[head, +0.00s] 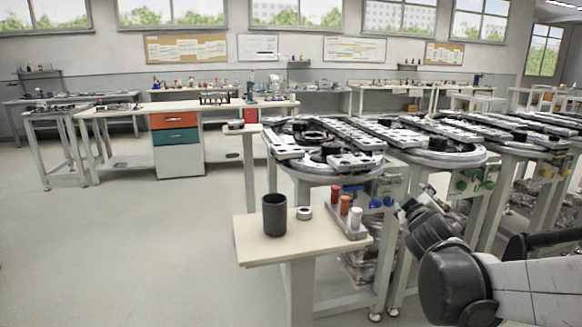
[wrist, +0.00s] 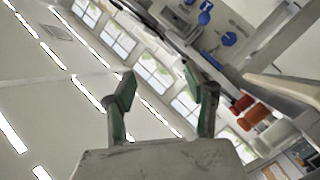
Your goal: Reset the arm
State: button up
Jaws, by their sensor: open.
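My gripper (wrist: 162,82) is open in the wrist view, with two dark green fingers spread and nothing between them. Beyond it are the ceiling and windows, tilted in the picture. In the head view my black wrist and white arm come in from the lower right, beside the ring track (head: 325,139); the fingers are hard to make out there. A small table (head: 262,254) stands left of my arm. It holds a dark cup (head: 274,215), a small metal ring (head: 304,213) and a rack (head: 352,229) with red, orange and white cylinders.
Blue knobs (head: 376,202) stick out from the track's front, close to my wrist; they also show in the wrist view (wrist: 229,39). More track sections run to the right. A workbench (head: 120,113) with orange and teal drawers stands at the back left. The floor at left is clear.

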jog(key=s+a+f+m+g+y, duration=0.1)
jog(key=s+a+f+m+g, duration=0.15)
jog(key=s, duration=0.75)
jog(key=s+a+f+m+g+y, duration=0.2)
jog(key=s+a+f+g, duration=0.15)
jog(key=s, duration=0.65)
jog(key=s+a+f+m+g+y, duration=0.1)
jog(key=s+a+f+m+g, duration=0.2)
jog(key=s, duration=0.7)
notch_tip(320, 180, up, 16)
jog(key=p, duration=1.7)
jog(key=shift+w+a+f+n+t, duration=0.25)
jog(key=shift+w+n+t, duration=0.05)
jog(key=shift+w+n, duration=0.1)
